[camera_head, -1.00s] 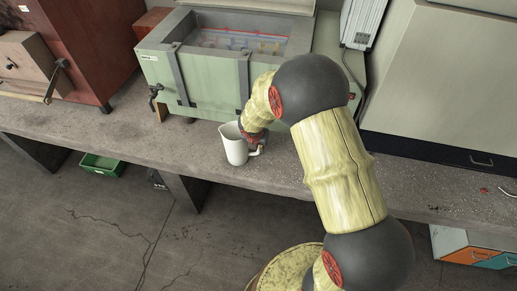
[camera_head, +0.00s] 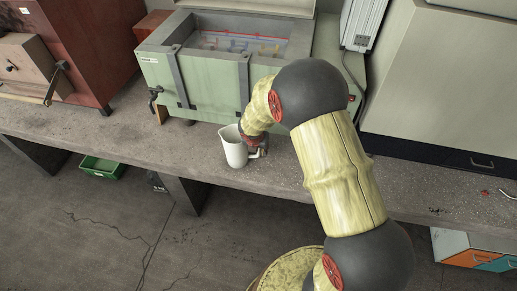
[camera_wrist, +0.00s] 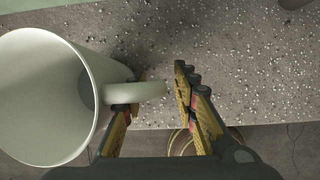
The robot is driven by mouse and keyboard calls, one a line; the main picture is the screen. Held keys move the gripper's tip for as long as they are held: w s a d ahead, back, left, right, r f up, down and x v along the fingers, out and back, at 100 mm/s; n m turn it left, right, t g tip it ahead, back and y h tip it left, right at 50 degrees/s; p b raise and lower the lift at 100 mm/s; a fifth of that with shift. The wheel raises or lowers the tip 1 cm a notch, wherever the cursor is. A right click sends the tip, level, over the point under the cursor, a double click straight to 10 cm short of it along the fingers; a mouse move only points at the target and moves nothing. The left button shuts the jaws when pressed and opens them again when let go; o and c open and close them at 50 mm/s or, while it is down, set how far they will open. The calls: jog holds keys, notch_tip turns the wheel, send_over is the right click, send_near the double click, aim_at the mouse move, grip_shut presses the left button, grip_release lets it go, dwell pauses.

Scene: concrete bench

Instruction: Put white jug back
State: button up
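The white jug (camera_head: 235,148) stands upright near the front edge of the concrete bench (camera_head: 275,172), in front of the green chest. In the wrist view the jug (camera_wrist: 38,100) fills the left side, its open mouth partly in view. Its handle (camera_wrist: 138,93) points right, towards my gripper (camera_wrist: 152,98). My gripper is open: the left finger lies at the handle, close to the jug's wall, and the right finger is apart from the handle with a gap. In the head view my gripper (camera_head: 254,146) is at the jug's right side, partly hidden by my wrist.
The green chest (camera_head: 205,85) stands open behind the jug, with small items inside. A wooden cabinet (camera_head: 85,45) is at left and a grey cabinet (camera_head: 440,85) at right. Bench left of the jug is clear. A green crate (camera_head: 102,167) is on the floor.

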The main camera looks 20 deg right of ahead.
jog(key=s+a+r+m+p, duration=0.15)
jog(key=s+r+m, duration=0.35)
jog(key=r, duration=0.5)
jog(key=s+r+m+p, duration=0.2)
jog(key=s+r+m, duration=0.2)
jog(key=r, duration=0.6)
jog(key=s+a+r+m+p, duration=0.1)
jog(key=s+r+m, duration=0.4)
jog(key=r, duration=0.5)
jog(key=s+a+r+m+t+y, duration=0.1)
jog(key=s+a+r+m, duration=0.1)
jog(key=s+r+m, duration=0.2)
jog(key=s+a+r+m+y, duration=0.1)
jog(key=s+a+r+m, duration=0.2)
jog(key=s+m, duration=0.7)
jog(key=s+r, duration=0.1)
jog(key=s, duration=0.1)
jog(key=shift+s+a+m+t+y, duration=0.15)
jog(key=shift+s+m+t+y, duration=0.2)
jog(key=shift+m+t+y, duration=0.05)
